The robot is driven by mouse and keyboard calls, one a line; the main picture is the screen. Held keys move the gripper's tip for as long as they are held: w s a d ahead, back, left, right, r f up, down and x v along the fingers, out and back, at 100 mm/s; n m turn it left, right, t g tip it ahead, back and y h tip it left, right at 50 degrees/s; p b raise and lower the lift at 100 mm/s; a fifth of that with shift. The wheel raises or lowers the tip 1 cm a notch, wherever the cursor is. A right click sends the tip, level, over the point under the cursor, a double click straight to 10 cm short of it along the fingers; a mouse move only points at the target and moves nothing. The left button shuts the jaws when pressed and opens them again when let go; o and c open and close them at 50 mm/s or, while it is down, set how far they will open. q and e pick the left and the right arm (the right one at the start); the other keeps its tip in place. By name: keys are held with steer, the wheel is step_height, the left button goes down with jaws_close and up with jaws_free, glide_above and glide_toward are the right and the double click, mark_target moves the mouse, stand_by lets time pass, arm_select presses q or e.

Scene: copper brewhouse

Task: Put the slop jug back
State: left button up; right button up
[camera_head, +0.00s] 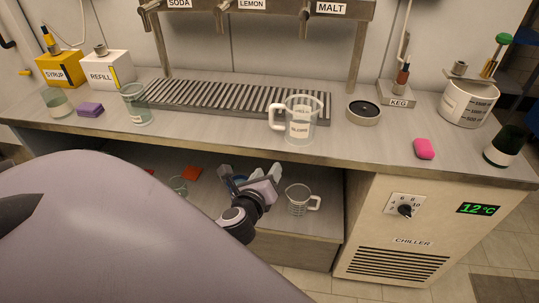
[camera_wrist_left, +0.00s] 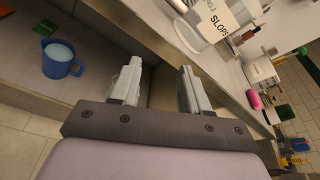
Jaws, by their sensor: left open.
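The slop jug (camera_head: 300,122) is a clear, handled jug with a white label, standing upright on the counter in front of the drip grate. In the left wrist view the jug (camera_wrist_left: 207,24) shows at the top, and its label reads SLOPS. My left gripper (camera_head: 262,174) is below the counter's front edge, in front of the open lower shelf, lower than the jug and to its left. In the left wrist view its two fingers (camera_wrist_left: 160,72) are apart with nothing between them. My right gripper is not in view.
A clear measuring jug (camera_head: 299,201) stands on the lower shelf (camera_head: 320,232) beside my left gripper. A blue jug (camera_wrist_left: 58,66) shows in the wrist view. The counter holds a glass (camera_head: 136,106), drip grate (camera_head: 190,96), round black dish (camera_head: 363,113) and pink sponge (camera_head: 424,149).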

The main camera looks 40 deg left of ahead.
arm_select(q)
steer(key=s+d+f+n+g+h, duration=0.3)
steer(key=s+d+f+n+h, duration=0.5)
steer(key=n, duration=1.4)
steer(key=s+d+f, duration=0.4)
steer(key=s+d, duration=0.2)
steer(key=s, duration=0.1)
steer(key=shift+s+d+n, duration=0.2)
steer(key=shift+d+n, duration=0.1)
steer(key=shift+n, duration=0.1)
steer(key=shift+g, duration=0.3)
